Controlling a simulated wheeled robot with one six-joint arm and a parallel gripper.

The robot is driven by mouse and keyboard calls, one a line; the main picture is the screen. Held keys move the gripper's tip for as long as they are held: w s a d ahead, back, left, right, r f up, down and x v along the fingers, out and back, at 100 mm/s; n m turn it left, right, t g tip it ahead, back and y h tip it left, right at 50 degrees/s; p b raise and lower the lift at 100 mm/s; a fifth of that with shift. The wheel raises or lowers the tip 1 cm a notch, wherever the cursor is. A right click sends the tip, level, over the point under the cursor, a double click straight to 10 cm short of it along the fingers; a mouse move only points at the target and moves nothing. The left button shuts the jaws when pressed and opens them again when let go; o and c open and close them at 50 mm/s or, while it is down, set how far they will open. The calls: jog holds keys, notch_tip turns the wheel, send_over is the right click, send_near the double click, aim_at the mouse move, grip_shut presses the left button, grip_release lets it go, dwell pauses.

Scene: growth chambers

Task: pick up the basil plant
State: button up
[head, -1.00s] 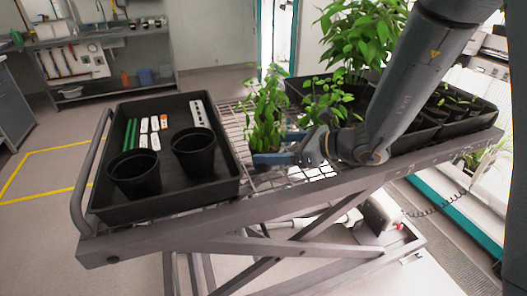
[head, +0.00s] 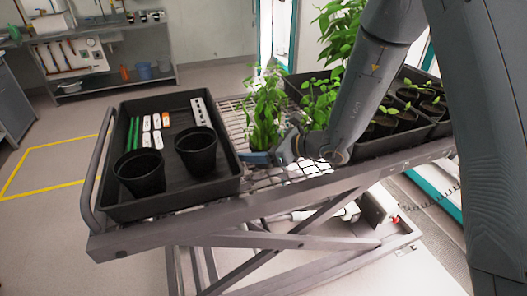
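A leafy green plant (head: 266,112), which looks like the basil, stands upright on the wire-mesh cart top, just right of the black tray. My gripper (head: 256,158) is low at the plant's near side, with a blue finger across its base. The plant's pot is hidden behind the gripper. From this side I cannot tell whether the fingers are open or closed around it. My arm comes in from the upper right and covers part of the plants behind it.
The black tray (head: 218,178) holds two empty black pots (head: 139,174) (head: 196,151), white and green labels and a white strip. Other leafy plants (head: 318,100) and a tray of seedlings (head: 405,108) stand close on the right. Some bare mesh (head: 300,172) shows near the front rail.

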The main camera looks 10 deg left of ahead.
jog(key=c, duration=0.8)
jog(key=shift+r, duration=0.2)
